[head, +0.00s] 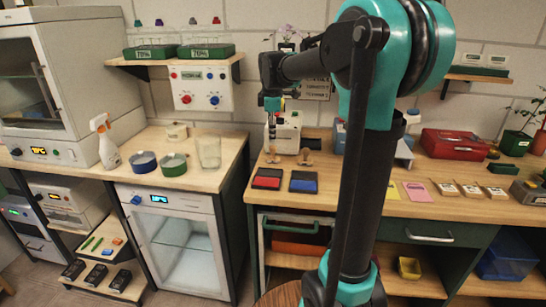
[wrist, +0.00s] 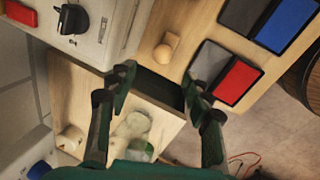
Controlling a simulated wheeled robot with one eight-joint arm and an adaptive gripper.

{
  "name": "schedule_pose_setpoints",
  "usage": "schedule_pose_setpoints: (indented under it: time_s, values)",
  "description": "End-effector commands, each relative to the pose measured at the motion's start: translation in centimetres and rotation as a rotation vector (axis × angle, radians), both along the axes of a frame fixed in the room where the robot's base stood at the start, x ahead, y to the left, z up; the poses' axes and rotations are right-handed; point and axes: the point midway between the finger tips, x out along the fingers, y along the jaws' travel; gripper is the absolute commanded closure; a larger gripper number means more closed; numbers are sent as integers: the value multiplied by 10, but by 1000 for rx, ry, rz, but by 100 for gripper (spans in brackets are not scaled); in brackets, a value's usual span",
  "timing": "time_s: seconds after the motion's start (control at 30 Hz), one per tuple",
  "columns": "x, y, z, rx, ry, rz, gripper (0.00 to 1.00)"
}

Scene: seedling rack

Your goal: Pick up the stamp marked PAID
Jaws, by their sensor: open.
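Two small wooden-handled stamps stand on the bench in the head view, a left one (head: 270,156) and a right one (head: 305,158). Any marking on them is too small to read, so I cannot tell which is PAID. One round wooden stamp handle (wrist: 167,47) shows in the wrist view, beyond my fingertips. My gripper (head: 272,131) hangs above the bench near the left stamp, in front of the white machine. In the wrist view my gripper (wrist: 160,82) has its fingers apart with nothing held between them.
A red ink pad (head: 267,179) and a blue ink pad (head: 303,182) lie in front of the stamps. The white machine (head: 285,135) stands behind them. A gap separates this bench from the left one, which holds a glass beaker (head: 209,152) and two round dishes.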

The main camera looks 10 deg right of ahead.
Motion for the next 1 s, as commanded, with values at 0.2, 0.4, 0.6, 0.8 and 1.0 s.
schedule_pose_setpoints:
  time_s: [0.2,0.4,0.6,0.8,1.0]
  values:
    - [8,-1,-31,0,0,-1,50]
    - [10,-2,-42,0,0,-1,50]
    - [14,-7,-70,0,0,-2,50]
    - [19,-7,-87,0,0,-1,50]
    - [19,-7,-88,0,0,-1,50]
